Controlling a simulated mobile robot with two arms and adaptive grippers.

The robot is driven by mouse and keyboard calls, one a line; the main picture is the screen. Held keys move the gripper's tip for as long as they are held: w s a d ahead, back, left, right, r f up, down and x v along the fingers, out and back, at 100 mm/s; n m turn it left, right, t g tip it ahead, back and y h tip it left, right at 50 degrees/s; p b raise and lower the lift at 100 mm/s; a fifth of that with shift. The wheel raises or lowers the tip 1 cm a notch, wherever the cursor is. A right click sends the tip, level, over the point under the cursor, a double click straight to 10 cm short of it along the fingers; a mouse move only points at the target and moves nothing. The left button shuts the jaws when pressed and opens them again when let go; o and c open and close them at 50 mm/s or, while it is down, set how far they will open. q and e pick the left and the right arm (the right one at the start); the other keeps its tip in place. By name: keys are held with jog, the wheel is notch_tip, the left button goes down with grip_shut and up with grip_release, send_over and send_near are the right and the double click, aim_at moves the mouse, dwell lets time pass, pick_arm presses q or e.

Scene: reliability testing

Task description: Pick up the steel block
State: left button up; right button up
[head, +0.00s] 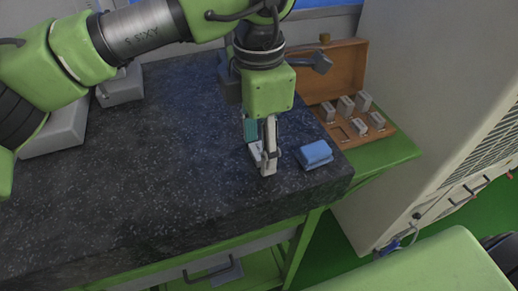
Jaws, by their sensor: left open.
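My left gripper (265,162) points down over the dark speckled stone slab, close to its right part. It is open, and its fingertips are at or just above the slab surface. A small light-grey block (255,152), which looks like the steel block, is at the fingertips and partly hidden by them. I cannot tell whether the fingers touch it. Several similar steel blocks (346,104) stand in an open wooden case (348,62) to the right of the slab. My right gripper is not in view.
The dark stone slab (150,170) is clear at left and front. Grey metal pieces (60,130) stand at the back left. A large pale cabinet (430,90) stands at right.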

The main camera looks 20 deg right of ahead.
pick_arm(q)
jog(key=c, duration=1.3)
jog(key=shift+r, duration=0.1)
